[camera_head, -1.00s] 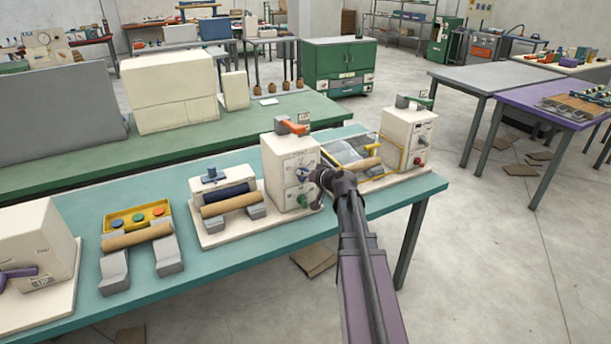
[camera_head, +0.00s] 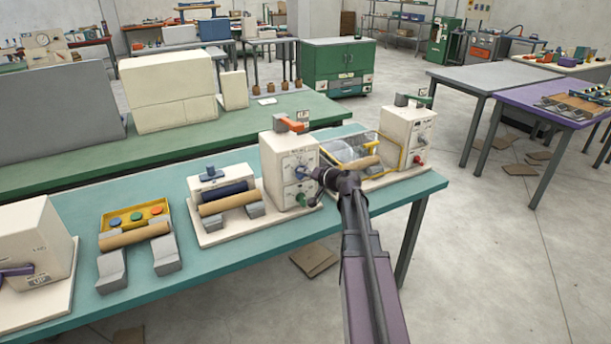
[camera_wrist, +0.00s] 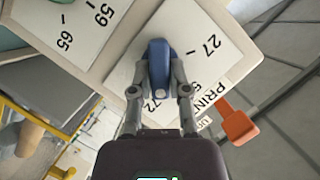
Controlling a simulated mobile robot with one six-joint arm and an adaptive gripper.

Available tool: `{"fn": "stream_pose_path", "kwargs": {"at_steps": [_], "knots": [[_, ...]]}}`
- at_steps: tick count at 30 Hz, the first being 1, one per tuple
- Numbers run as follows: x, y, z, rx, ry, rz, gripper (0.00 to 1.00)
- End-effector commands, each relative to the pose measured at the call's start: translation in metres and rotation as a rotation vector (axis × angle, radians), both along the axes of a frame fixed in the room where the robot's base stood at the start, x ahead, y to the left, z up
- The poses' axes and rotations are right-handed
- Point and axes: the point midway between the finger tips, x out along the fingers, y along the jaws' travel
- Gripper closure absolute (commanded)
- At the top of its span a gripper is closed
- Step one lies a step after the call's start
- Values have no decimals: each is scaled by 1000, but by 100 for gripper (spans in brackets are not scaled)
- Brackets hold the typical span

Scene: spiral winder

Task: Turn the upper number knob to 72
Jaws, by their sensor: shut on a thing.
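The upper number knob is blue (camera_wrist: 158,65) and sits on a white dial plate (camera_wrist: 205,35) in the wrist view. The dial shows 27 at upper right and 72 below the knob, partly hidden by my gripper. A white dot on the knob's lower end lies close to the 72. My gripper (camera_wrist: 160,72) is shut on the knob, one finger on each side. In the head view my gripper (camera_head: 320,176) is at the front of the white control box (camera_head: 275,160).
In the wrist view a second dial (camera_wrist: 72,28) with 59 and 65 is at upper left, and an orange lever (camera_wrist: 238,124) is at right. A yellow-framed unit (camera_head: 350,150) stands right of the box. A roller unit (camera_head: 225,205) stands to its left.

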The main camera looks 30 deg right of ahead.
Motion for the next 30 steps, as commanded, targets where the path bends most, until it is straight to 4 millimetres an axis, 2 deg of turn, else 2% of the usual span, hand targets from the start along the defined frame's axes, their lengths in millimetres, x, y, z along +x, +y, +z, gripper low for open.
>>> {"fn": "stream_pose_path", "kwargs": {"at_steps": [12,26,27,30], "knots": [[4,0,-1,228,5,2,100],[5,0,1,256,5,2,100],[5,0,1,256,5,2,71],[5,0,1,255,6,1,43]]}}
